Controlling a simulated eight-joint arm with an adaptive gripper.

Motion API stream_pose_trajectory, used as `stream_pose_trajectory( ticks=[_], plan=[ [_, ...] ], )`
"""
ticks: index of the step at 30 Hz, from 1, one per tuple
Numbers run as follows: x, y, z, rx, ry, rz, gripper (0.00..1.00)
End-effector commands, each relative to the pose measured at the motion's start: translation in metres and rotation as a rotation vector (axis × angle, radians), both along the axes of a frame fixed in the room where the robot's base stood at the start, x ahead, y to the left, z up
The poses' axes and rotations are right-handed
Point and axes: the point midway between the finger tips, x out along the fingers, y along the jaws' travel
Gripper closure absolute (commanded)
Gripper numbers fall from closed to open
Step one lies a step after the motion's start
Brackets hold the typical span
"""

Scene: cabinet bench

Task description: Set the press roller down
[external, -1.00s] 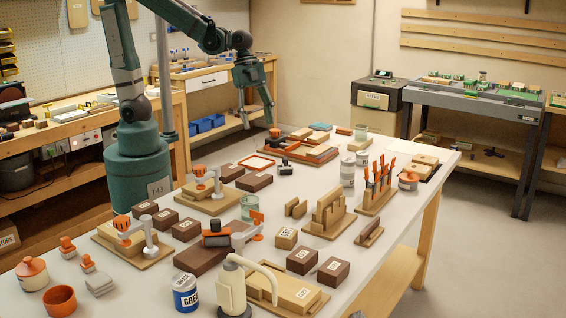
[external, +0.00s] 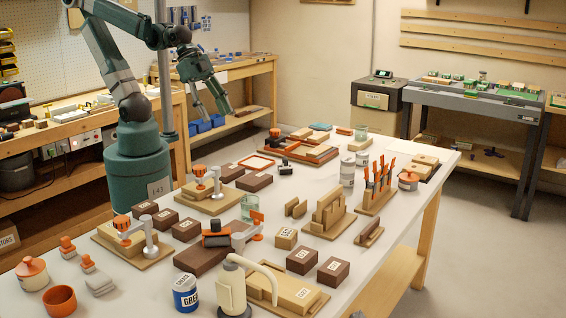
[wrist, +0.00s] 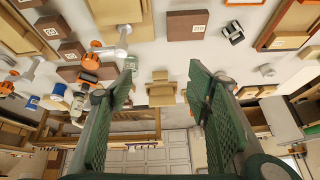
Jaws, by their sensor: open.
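My gripper (external: 214,114) is open and empty, raised in the air beyond the far left part of the bench in the external view. In the wrist view its two green fingers (wrist: 162,72) stand wide apart with nothing between them. A small dark roller-like piece (external: 285,169) lies on the white bench top beside the orange frame; what seems to be the same piece shows in the wrist view (wrist: 233,33). Another dark roller with an orange part (external: 216,239) rests on a long brown block. I cannot tell for sure which is the press roller. My gripper touches neither.
An orange-edged tray (external: 305,150) sits at the bench's far end. Brown blocks (external: 253,181), wooden stands (external: 330,218), jars (external: 347,170) and a blue-labelled can (external: 186,293) crowd the bench (external: 392,222). The air around my gripper looks clear.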

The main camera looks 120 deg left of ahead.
Motion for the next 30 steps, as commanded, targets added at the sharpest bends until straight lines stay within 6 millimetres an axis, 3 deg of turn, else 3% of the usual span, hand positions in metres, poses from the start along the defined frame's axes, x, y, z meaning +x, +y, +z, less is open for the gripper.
stream_pose_trajectory(
  ticks=[10,30],
  plan=[
    [-0.024,-0.026,0.004,-0.048,-0.070,0.069,0.50],
    [-0.026,-0.029,0.004,-0.056,-0.080,0.078,0.50]
  ],
)
